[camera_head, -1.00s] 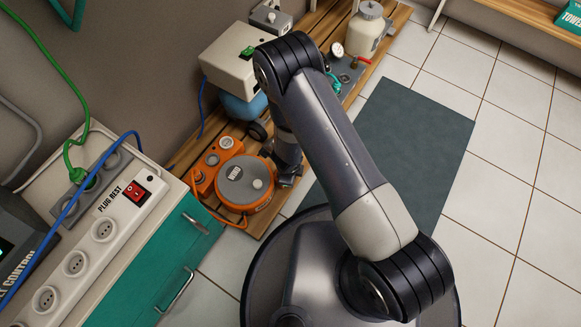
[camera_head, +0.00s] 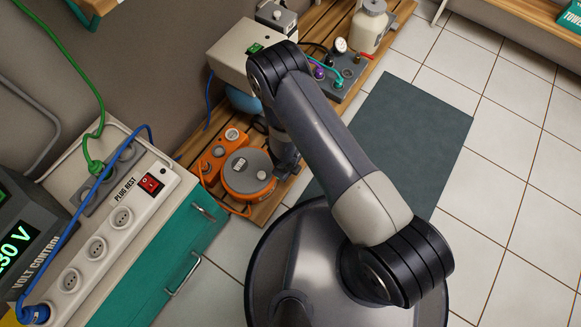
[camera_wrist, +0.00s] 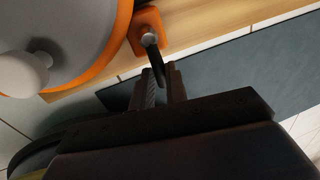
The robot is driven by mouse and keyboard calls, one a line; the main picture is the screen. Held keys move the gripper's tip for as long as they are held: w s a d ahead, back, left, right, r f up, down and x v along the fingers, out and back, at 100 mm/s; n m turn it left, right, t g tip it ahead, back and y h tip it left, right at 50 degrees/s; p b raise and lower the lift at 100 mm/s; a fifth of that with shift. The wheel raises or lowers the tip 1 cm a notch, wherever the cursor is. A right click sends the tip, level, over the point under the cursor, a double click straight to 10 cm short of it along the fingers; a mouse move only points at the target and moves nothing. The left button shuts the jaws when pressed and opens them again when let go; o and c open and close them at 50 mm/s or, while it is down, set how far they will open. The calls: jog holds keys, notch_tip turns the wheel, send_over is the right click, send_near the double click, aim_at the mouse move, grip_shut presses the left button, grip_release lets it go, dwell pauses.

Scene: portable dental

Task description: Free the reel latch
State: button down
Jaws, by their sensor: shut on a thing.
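The orange cable reel (camera_head: 247,188) with a grey top disc stands on the wooden slatted platform in the head view. In the wrist view its rim (camera_wrist: 112,50) and pale grey knob (camera_wrist: 22,74) show at upper left. An orange bracket with a round metal pivot (camera_wrist: 149,41) sticks out from the reel's side, and a dark latch lever (camera_wrist: 156,62) extends from it. My gripper (camera_wrist: 163,82) is shut on this lever, its two fingers on either side. In the head view my gripper (camera_head: 285,168) is at the reel's right side, and the latch is hidden.
A cabinet with teal drawers (camera_head: 170,240) carries a socket strip (camera_head: 123,218) and a volt control box (camera_head: 30,235) at left. A beige unit (camera_head: 240,50), valves and a bottle (camera_head: 369,28) stand behind the reel. A dark mat (camera_head: 415,135) lies on open floor at right.

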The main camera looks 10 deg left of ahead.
jog(key=c, duration=1.4)
grip_release()
notch_tip(320, 180, up, 11)
jog(key=s+p, duration=0.2)
jog(key=p, duration=0.3)
jog(key=shift+a+f, duration=0.2)
jog(key=shift+a, duration=0.25)
jog(key=f+b, duration=0.1)
jog(key=f, duration=0.2)
jog(key=w+f+b, duration=0.1)
jog(key=f+b, duration=0.1)
jog(key=f, duration=0.2)
jog(key=w+d+f+b, duration=0.1)
jog(key=f+b, duration=0.1)
jog(key=f, duration=0.1)
jog(key=shift+f, duration=0.4)
jog(key=shift+r, duration=0.1)
jog(key=shift+r, duration=0.1)
